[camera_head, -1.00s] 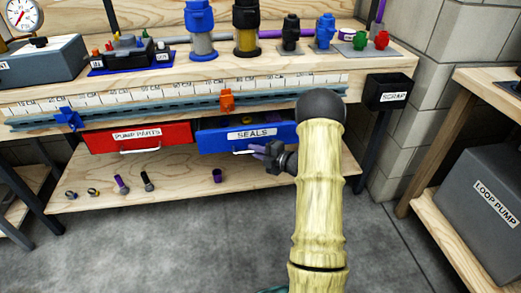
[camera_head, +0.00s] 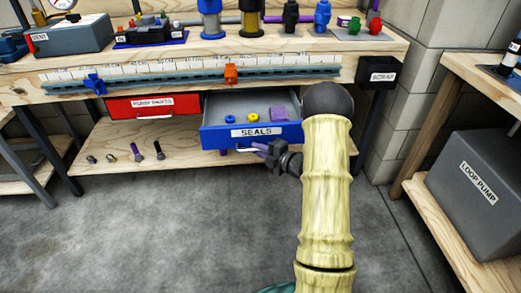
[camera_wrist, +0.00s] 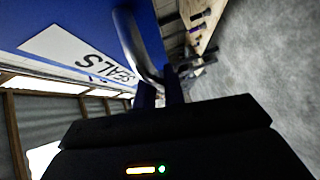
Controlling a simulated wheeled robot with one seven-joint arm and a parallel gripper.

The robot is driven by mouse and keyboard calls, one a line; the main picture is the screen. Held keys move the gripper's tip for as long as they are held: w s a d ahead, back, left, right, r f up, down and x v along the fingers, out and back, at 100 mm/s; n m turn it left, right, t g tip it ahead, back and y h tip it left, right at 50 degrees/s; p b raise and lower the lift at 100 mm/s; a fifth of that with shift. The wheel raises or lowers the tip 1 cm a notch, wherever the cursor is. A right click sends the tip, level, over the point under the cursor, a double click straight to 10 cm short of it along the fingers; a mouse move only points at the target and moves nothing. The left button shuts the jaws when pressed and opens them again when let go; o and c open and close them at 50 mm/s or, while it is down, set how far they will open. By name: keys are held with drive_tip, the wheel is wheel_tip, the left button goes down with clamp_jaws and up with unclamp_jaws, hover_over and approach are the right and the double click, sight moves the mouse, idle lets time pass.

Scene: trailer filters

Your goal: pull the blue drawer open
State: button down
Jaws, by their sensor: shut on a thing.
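The blue drawer (camera_head: 252,133), labelled SEALS, stands pulled out from under the bench. Its grey inside shows blue and yellow rings and a purple block. My gripper (camera_head: 262,149) is at the handle on the drawer's front, right of the label's middle. In the wrist view the blue front (camera_wrist: 60,25) fills the left side, and the metal handle (camera_wrist: 138,48) runs down to my gripper (camera_wrist: 172,92), which is shut on it. The fingertips are small and dark here, and the exact grip is partly hidden.
The red PUMP PARTS drawer (camera_head: 153,106) is shut to the left. A lower wooden shelf (camera_head: 110,140) holds several small fittings. A black SCRAP bin (camera_head: 378,75) hangs at the bench's right end. A side bench with a grey LOOP PUMP box (camera_head: 480,180) stands right. The floor in front is clear.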

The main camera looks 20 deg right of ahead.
drive_tip(key=shift+s+a, duration=0.1)
drive_tip(key=shift+a, duration=0.1)
drive_tip(key=c, duration=1.5)
unclamp_jaws()
drive_tip(key=p+v, duration=0.4)
drive_tip(key=v, duration=1.3)
drive_tip(key=shift+s+d+p, duration=0.2)
drive_tip(key=shift+d+p, duration=0.15)
